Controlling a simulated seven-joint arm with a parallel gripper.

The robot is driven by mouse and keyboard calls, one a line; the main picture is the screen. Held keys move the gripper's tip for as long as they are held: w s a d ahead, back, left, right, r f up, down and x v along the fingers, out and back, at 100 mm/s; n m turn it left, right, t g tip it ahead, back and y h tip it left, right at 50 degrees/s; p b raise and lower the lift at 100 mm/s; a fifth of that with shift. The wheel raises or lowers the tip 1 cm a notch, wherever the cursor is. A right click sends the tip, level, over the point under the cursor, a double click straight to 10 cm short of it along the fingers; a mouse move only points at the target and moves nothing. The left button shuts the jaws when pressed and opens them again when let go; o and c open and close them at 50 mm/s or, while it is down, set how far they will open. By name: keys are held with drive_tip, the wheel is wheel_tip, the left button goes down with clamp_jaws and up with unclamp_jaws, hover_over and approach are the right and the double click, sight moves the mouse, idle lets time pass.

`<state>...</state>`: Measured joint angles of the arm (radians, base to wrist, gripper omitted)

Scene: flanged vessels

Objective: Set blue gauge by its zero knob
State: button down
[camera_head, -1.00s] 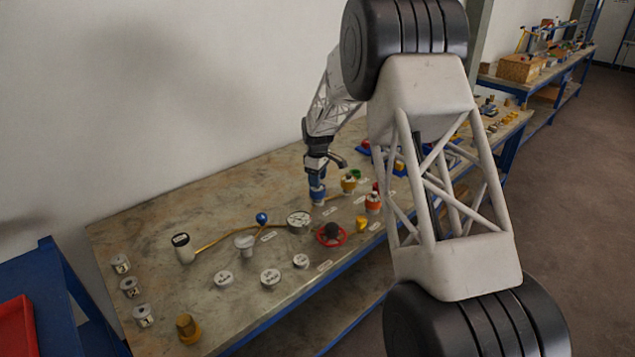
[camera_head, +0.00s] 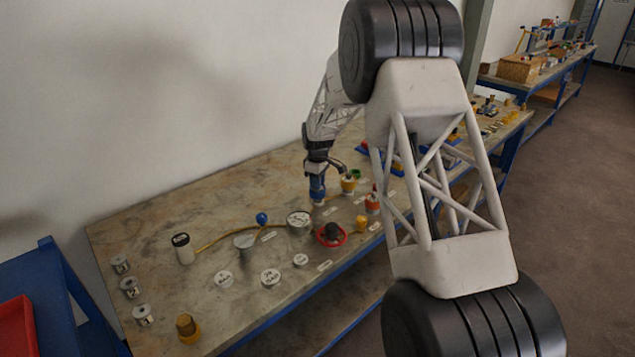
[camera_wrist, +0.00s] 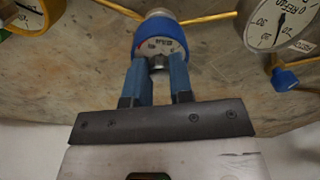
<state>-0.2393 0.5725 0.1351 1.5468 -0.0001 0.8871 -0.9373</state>
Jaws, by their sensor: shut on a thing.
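The blue gauge (camera_wrist: 160,36) has a blue rim and a pale dial face, and it sits in front of my gripper in the wrist view. Its small grey zero knob (camera_wrist: 158,62) is at the near edge of the dial, between the blue fingertips. My gripper (camera_wrist: 157,66) is shut on this knob. In the head view my gripper (camera_head: 317,197) points down at the bench, and the gauge there is mostly hidden by it. The dial's needle is too small to read.
A white-faced gauge (camera_wrist: 278,24) with a blue handle (camera_wrist: 284,79) is close on the right in the wrist view. A yellow-rimmed part (camera_wrist: 32,14) is at upper left.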

drive_tip(key=shift+m, duration=0.4)
drive_tip(key=m, duration=1.1)
idle(0.4)
drive_tip(key=c, duration=1)
unclamp_jaws()
drive_tip(key=shift+r, duration=3.85)
